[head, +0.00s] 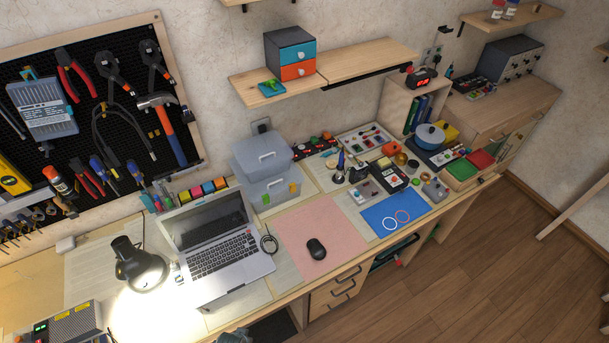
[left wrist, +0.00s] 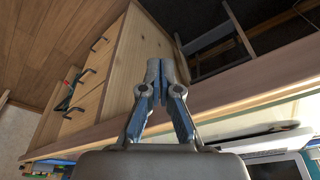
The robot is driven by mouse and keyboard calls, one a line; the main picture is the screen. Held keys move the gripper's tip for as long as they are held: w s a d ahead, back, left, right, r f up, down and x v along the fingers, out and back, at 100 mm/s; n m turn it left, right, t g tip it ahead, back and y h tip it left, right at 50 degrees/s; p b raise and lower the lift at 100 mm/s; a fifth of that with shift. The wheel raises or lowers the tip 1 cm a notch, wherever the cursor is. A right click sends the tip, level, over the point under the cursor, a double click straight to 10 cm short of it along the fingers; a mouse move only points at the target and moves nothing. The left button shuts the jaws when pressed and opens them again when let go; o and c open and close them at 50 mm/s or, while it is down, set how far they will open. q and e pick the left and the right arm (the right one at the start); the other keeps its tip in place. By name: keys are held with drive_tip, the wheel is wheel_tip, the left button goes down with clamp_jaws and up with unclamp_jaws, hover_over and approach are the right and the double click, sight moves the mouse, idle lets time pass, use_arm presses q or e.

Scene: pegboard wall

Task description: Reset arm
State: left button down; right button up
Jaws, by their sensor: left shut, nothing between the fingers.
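My left gripper (left wrist: 158,72) is in the left wrist view, its two fingers closed together with nothing between them. It is near the front of the wooden desk, with drawer fronts (left wrist: 88,75) beyond and to the left of it. The desk's edge (left wrist: 235,98) crosses the picture behind the fingers. I cannot tell from this view whether the fingers touch the desk. In the head view, only a small dark shape shows at the bottom edge, and I cannot tell what it is. My right gripper is in neither view.
A tool pegboard (head: 137,178) hangs at left. Shelves (head: 364,61) jut from the wall. Open floor (head: 500,270) lies at right.

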use_arm(q)
drive_tip(key=s+f+g+b, duration=0.1)
drive_tip(key=s+f, duration=0.2)
drive_tip(key=f, duration=0.6)
drive_tip(key=s+f, duration=0.4)
drive_tip(key=f, duration=0.4)
drive_tip(key=s+a+f+b, duration=0.1)
drive_tip(key=s+a+f, duration=0.2)
drive_tip(key=s+f, duration=0.8)
drive_tip(key=s, duration=0.2)
drive_tip(key=shift+s+g+b, duration=0.3)
drive_tip(key=shift+g+b, duration=0.1)
drive_tip(key=shift+f, duration=0.1)
